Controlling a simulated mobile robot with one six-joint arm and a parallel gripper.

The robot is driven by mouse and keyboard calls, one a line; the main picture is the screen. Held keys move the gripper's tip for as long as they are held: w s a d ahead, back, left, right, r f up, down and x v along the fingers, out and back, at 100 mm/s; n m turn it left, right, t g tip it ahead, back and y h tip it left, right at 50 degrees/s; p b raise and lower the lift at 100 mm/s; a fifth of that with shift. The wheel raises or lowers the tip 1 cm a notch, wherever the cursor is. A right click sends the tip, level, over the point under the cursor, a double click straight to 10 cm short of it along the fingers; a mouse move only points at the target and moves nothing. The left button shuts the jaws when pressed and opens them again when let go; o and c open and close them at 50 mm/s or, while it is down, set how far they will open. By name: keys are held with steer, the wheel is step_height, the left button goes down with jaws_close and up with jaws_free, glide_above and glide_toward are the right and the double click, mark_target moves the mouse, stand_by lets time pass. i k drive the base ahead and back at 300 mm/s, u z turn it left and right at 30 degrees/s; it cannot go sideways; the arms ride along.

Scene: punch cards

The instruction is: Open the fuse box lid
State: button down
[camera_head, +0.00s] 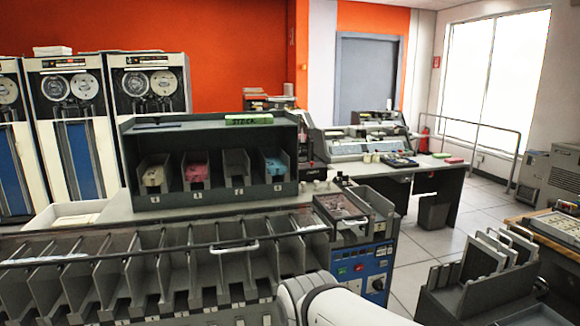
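I cannot pick out a fuse box with certainty, as no label for one is readable. A shallow grey box (343,207) with a dark, glassy top sits at the right end of the card sorter, above a blue control panel (362,268). It may be the fuse box; its top looks closed. A white curved part of my own arm shows at the bottom centre, in front of the sorter and below that box. My gripper is out of view, so its opening and anything in it are hidden.
The sorter's row of grey pockets (140,270) fills the lower left, with a dark card rack (215,125) standing above. A rack of panels (485,280) stands at lower right. Tiled floor (415,240) is open between them. A desk (400,168) stands behind.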

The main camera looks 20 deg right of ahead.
mark_target(312, 169)
steer(key=z, duration=0.6)
steer(key=i, duration=1)
steer(key=u, duration=2)
steer(key=k, duration=1.25)
steer(key=z, duration=1.5)
